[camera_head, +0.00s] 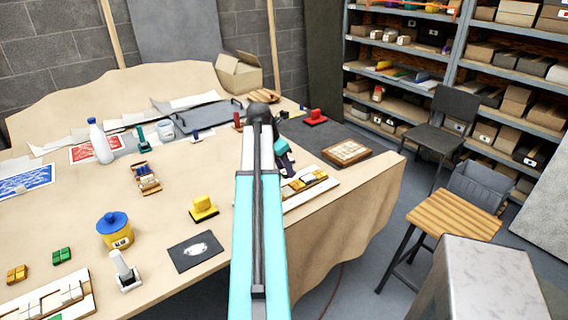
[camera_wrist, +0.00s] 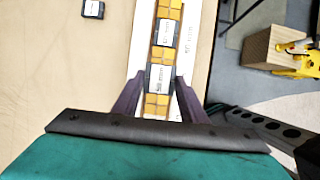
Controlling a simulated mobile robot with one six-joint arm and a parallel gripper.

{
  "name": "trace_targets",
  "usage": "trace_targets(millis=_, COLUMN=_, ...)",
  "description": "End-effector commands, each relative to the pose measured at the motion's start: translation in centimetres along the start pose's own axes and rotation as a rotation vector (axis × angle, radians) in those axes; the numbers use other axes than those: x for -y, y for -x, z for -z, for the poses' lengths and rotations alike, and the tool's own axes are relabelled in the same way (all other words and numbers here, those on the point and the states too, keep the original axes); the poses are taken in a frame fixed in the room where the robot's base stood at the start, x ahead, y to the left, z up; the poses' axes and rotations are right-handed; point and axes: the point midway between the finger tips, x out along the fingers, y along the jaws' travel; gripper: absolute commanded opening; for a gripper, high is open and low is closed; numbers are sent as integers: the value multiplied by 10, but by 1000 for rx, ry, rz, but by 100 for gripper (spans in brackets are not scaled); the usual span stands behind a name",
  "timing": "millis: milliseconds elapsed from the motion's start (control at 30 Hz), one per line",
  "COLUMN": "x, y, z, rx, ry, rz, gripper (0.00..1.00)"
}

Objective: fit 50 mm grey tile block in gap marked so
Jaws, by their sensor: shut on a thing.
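In the wrist view my gripper (camera_wrist: 160,79) has its two dark fingers on either side of a grey tile block (camera_wrist: 159,77) with a pale label and is shut on it. The block lines up with the row of yellow and grey tiles on a pale mosaic panel (camera_wrist: 186,50). Yellow tiles show on both sides of it along the row. I cannot tell whether it is fully down in the gap or slightly above. In the head view the panel (camera_head: 291,204) lies near the table's right edge; my arm hides part of it and the block.
Another panel (camera_head: 45,300) lies front left. A wooden stool (camera_head: 458,207) and a chair (camera_head: 440,122) stand right of the table.

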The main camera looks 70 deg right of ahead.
Motion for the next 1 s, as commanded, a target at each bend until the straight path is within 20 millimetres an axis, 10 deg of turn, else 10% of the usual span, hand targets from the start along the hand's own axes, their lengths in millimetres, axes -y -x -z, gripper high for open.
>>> trace_targets(millis=1000, x=4, y=9, z=1, rx=-1, ry=-2, rz=1, gripper=15)
